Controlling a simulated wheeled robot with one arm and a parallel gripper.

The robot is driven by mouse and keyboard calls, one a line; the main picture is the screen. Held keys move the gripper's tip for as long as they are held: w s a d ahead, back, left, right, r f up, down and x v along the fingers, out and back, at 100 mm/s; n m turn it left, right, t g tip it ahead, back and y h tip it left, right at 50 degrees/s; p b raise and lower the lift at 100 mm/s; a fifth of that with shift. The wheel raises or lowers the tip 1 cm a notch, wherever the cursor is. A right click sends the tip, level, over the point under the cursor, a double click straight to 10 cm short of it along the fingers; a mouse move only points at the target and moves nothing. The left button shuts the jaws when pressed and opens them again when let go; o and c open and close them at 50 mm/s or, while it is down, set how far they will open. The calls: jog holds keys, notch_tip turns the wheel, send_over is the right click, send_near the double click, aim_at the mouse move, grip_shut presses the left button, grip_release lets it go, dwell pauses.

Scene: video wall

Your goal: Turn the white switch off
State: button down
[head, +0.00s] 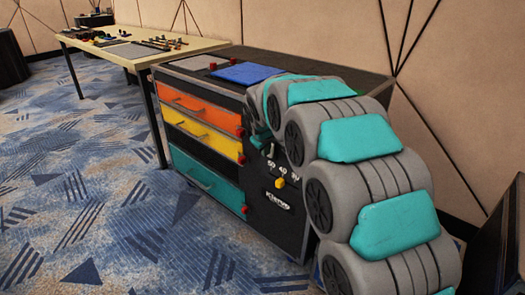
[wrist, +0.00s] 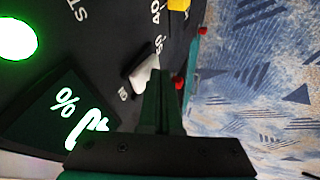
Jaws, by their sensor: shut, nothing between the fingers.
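The white switch (wrist: 143,73) is a small lever on the dark panel (wrist: 105,45), in the middle of the wrist view. It appears tilted out from the panel. My gripper (wrist: 157,78) is shut and empty, its fingertips right beside the switch and partly overlapping it in the picture; I cannot tell whether they touch. In the head view the panel (head: 262,222) is the front right part of the cabinet, and my arm covers its upper part.
A yellow switch (head: 279,183) is on the same panel. A green-lit disc (wrist: 17,40) and a lit sign (wrist: 68,108) are at the left in the wrist view. Orange, yellow and teal drawers (head: 205,180) are left of the panel. Carpet in front is clear.

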jog(key=shift+f, duration=0.1)
jog(key=shift+w+d+t+h+b, duration=0.1)
jog(key=shift+w+t+h+b, duration=0.2)
jog(key=shift+b, duration=0.4)
jog(key=shift+s, duration=0.1)
jog(key=shift+r+p, duration=0.4)
jog(key=shift+r, duration=0.5)
